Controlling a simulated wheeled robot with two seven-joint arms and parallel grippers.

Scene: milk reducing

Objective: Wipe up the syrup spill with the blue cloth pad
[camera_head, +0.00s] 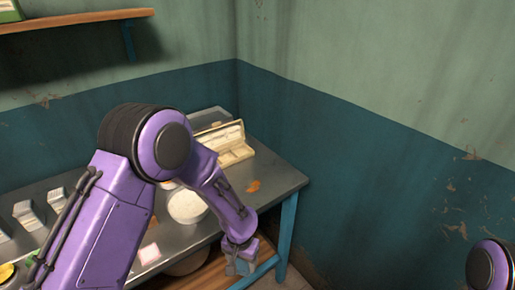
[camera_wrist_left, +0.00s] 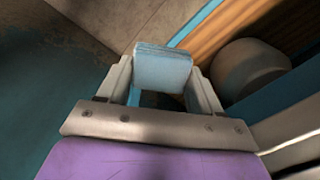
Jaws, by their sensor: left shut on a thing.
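The blue cloth pad (camera_wrist_left: 163,68) is pinched between the two fingers of my left gripper (camera_wrist_left: 165,88) in the left wrist view. In the head view my left gripper (camera_head: 241,266) hangs off the front edge of the table, left of the blue table leg. The pad is hard to make out there. An orange-brown patch, the syrup spill (camera_head: 253,186), lies on the grey tabletop near its right end, above and apart from the gripper. My right gripper is out of view; only part of my right arm shows at the lower right.
The grey table (camera_head: 279,180) stands in the corner. A white round container (camera_head: 186,207) and an open cream case (camera_head: 233,153) stand left of the spill. A pinkish square (camera_head: 149,253) lies near the front edge. A wooden lower shelf (camera_head: 215,275) is below.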

